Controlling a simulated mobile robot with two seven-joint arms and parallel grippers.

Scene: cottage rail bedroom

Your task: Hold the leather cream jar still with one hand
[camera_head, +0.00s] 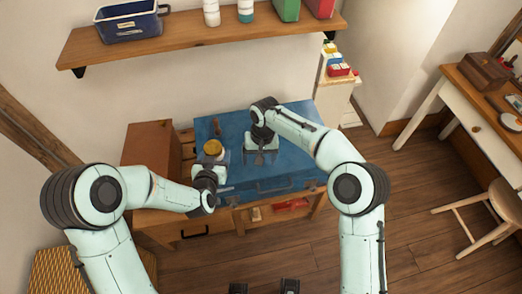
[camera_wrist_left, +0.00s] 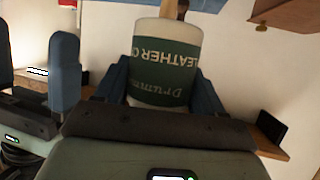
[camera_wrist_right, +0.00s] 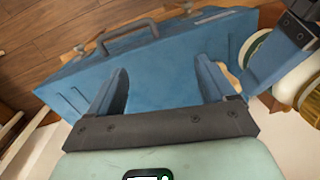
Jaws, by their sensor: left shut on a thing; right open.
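My left gripper (camera_head: 217,165) is shut around the jar. In the left wrist view the jar (camera_wrist_left: 166,62) sits between its blue fingers, the lettering upside down. My right gripper (camera_head: 262,157) is open and empty above the case, to the right of the jar. In the right wrist view its fingers (camera_wrist_right: 162,90) are apart over the case, and part of the jar (camera_wrist_right: 258,48) shows beside my left gripper.
A small brown object (camera_head: 217,127) lies behind the jar. A brown box (camera_head: 148,143) stands left of the case. A wall shelf (camera_head: 190,37) with a blue bin (camera_head: 130,22) and bottles hangs above. A desk and stool (camera_head: 488,207) stand at the right.

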